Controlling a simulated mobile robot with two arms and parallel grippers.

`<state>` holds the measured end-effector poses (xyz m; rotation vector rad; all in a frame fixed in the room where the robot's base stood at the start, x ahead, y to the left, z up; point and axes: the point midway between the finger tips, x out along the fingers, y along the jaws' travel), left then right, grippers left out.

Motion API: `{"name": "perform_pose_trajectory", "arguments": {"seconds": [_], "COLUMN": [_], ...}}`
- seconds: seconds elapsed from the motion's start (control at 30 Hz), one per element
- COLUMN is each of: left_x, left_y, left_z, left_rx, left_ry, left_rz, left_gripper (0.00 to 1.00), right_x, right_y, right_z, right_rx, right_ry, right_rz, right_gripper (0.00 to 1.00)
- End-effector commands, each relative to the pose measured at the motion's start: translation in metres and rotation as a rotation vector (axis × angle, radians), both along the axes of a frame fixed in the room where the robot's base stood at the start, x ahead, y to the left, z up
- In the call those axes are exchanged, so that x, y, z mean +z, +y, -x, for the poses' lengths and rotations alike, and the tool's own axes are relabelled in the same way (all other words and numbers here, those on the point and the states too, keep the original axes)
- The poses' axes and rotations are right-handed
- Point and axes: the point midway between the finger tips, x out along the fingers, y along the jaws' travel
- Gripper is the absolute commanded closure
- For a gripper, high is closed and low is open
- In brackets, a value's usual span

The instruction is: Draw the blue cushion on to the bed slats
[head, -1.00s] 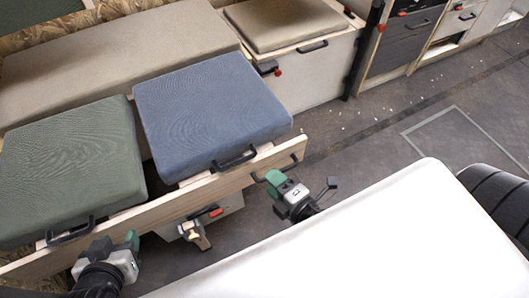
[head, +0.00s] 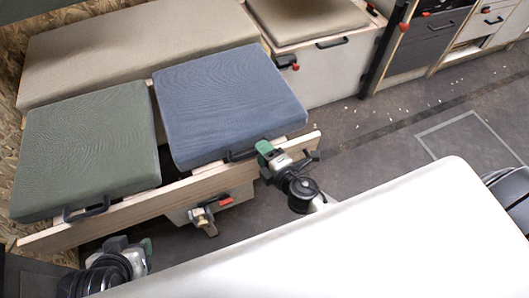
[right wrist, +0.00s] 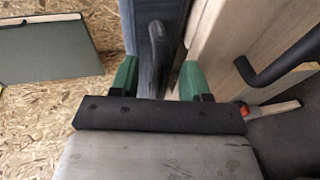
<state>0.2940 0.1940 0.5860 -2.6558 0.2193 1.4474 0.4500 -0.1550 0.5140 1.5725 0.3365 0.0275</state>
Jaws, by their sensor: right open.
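The blue cushion (head: 230,105) lies flat beside the green cushion (head: 88,148), behind a pale wooden front rail (head: 110,213). A black handle (head: 243,155) is on its front edge. My right gripper (head: 268,152) is at that handle's right end. In the right wrist view, its green fingers (right wrist: 157,80) are open, one on each side of the dark handle (right wrist: 153,55), with the blue cushion (right wrist: 148,18) beyond. Whether they touch the handle is unclear. My left gripper (head: 140,250) is low at the left, apart from the cushions; its jaws are unclear. The bed slats are hidden under the cushions.
A long beige cushion (head: 140,52) lies behind, with a beige-topped box (head: 330,65) at the back right. A black handle (right wrist: 285,60) on the rail is close beside my right gripper. A white surface (head: 380,235) fills the front right.

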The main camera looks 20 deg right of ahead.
Motion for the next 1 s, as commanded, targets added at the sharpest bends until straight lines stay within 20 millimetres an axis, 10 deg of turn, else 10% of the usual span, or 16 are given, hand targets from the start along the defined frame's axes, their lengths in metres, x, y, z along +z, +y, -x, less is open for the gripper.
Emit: {"name": "perform_pose_trajectory", "arguments": {"seconds": [0.3, 0.43, 0.47, 0.63, 1.0], "left_x": [0.0003, 0.0004, 0.0003, 0.0004, 0.0], "left_y": [-0.0002, -0.0001, -0.0003, -0.0002, -0.0003], "left_z": [-0.0003, -0.0002, -0.0002, -0.0002, -0.0005], "left_rx": [0.0, 0.0, 0.0, 0.0, -0.001], "left_ry": [-0.002, -0.002, -0.002, -0.002, -0.003], "left_rz": [0.0, 0.0, 0.0, 0.0, 0.001], "left_gripper": [0.54, 0.54, 0.54, 0.54, 0.54], "right_x": [0.0001, 0.0, 0.0, 0.0, 0.0002], "right_y": [-0.0001, -0.0001, -0.0001, -0.0001, -0.0014], "right_z": [0.0003, 0.0004, 0.0004, 0.0004, 0.0058], "right_rx": [0.0, 0.0, 0.0, 0.0, 0.0], "right_ry": [0.0, 0.0, 0.0, 0.0, 0.001], "right_rz": [0.0, 0.0, 0.0, 0.0, -0.001], "right_gripper": [0.99, 1.0, 0.82, 0.56, 0.54]}}
